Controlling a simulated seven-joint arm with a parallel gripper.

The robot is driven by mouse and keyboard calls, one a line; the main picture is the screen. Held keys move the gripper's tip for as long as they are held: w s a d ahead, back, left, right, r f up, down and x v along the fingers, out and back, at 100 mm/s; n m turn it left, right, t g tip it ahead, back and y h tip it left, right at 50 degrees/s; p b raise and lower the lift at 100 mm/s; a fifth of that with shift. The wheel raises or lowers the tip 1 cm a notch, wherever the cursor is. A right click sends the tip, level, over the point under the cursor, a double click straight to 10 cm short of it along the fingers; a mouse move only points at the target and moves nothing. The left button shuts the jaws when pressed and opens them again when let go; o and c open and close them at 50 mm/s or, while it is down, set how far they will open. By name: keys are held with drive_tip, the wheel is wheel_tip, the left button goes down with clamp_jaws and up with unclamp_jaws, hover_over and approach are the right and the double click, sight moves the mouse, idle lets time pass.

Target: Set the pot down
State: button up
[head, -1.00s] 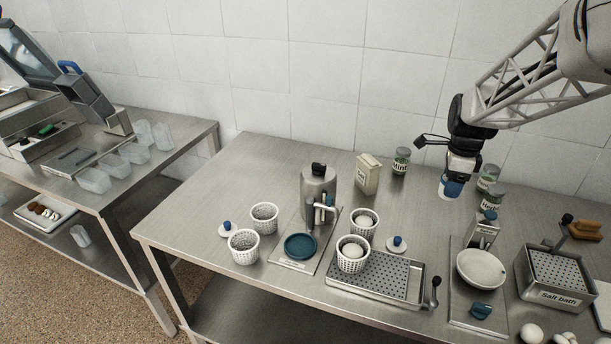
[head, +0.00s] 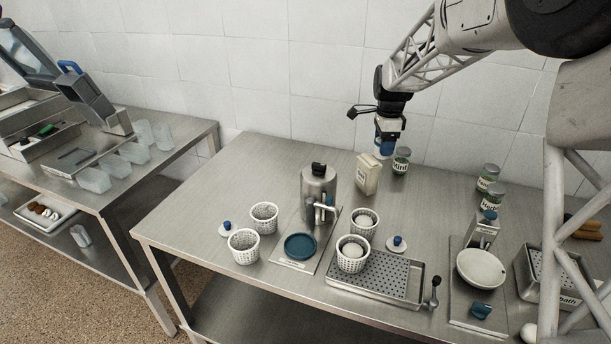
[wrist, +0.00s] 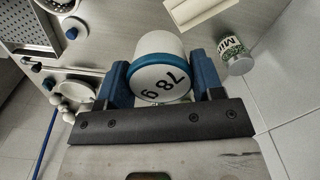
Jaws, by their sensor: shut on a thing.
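My gripper (head: 386,138) is in the air near the back wall, beside the carton and the mint jar in the head view. It is shut on a white pot (wrist: 158,50). In the wrist view the pot sits between the blue fingers, with a blue band and black digits on the face toward the camera. In the head view only a little of the pot shows under the fingers. The pot appears to be above the table (head: 435,215), clear of it; the exact height is hard to tell.
A cream carton (head: 367,174) and a mint jar (head: 401,161) stand close by. More jars (head: 488,178) stand to the right. Perforated baskets (head: 264,217), a steel press (head: 318,190) and a perforated drain tray (head: 384,277) are in front. The table between the carton and the right jars is mostly bare.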

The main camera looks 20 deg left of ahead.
drive_tip(key=w+a+f+n, duration=0.1)
drive_tip(key=w+a+n, duration=0.1)
drive_tip(key=a, duration=1.1)
drive_tip(key=w+a+f+n, duration=0.1)
drive_tip(key=w+a+n, duration=0.15)
drive_tip(key=a, duration=1.05)
drive_tip(key=shift+s+f, duration=0.1)
drive_tip(key=shift+f, duration=2.1)
drive_tip(key=shift+f, duration=0.1)
drive_tip(key=shift+f, duration=2.4)
drive_tip(key=shift+f, duration=2.5)
drive_tip(key=shift+f, duration=0.15)
